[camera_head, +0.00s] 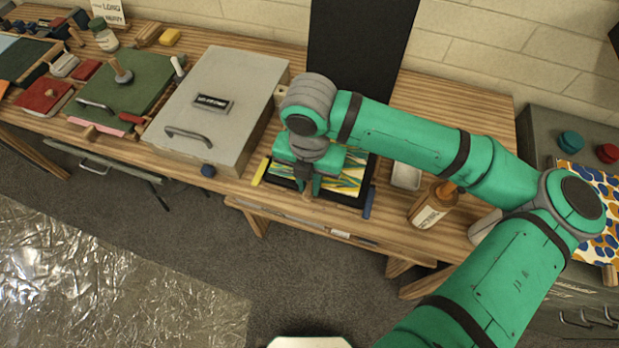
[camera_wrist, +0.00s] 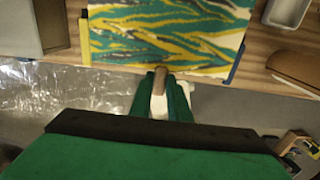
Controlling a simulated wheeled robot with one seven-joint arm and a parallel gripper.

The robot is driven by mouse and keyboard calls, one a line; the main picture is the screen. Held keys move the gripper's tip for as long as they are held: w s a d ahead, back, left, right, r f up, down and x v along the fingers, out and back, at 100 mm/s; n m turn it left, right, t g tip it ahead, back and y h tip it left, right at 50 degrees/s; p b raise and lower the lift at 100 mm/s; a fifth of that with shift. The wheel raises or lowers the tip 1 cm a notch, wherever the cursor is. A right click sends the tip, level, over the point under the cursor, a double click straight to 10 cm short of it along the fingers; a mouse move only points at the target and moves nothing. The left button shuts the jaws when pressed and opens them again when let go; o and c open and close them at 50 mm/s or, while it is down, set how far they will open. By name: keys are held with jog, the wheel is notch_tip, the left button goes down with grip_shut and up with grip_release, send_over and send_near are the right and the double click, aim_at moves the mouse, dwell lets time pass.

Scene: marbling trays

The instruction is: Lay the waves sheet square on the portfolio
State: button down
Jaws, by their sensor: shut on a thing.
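The waves sheet (camera_head: 350,177), with yellow, teal and white wavy bands, is in the head view at the bench's front edge, partly hidden by my arm. It lies in or over a black tray-like piece (camera_head: 345,198); I cannot tell whether they touch. In the wrist view the sheet (camera_wrist: 165,40) fills the top middle. My gripper (camera_head: 308,188) is at its near edge, shut on a small wooden tab (camera_wrist: 160,77) there. No piece is clearly recognisable as the portfolio.
A yellow strip (camera_head: 260,171) and a blue strip (camera_head: 369,203) flank the sheet. A grey lidded box (camera_head: 225,95) stands left. A spotted sheet (camera_head: 598,205) lies far right. A tall black panel (camera_head: 358,45) rises behind.

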jog(key=shift+f, duration=3.25)
jog(key=c, duration=1.1)
grip_release()
jog(key=shift+r, duration=0.15)
jog(key=shift+r, duration=3.35)
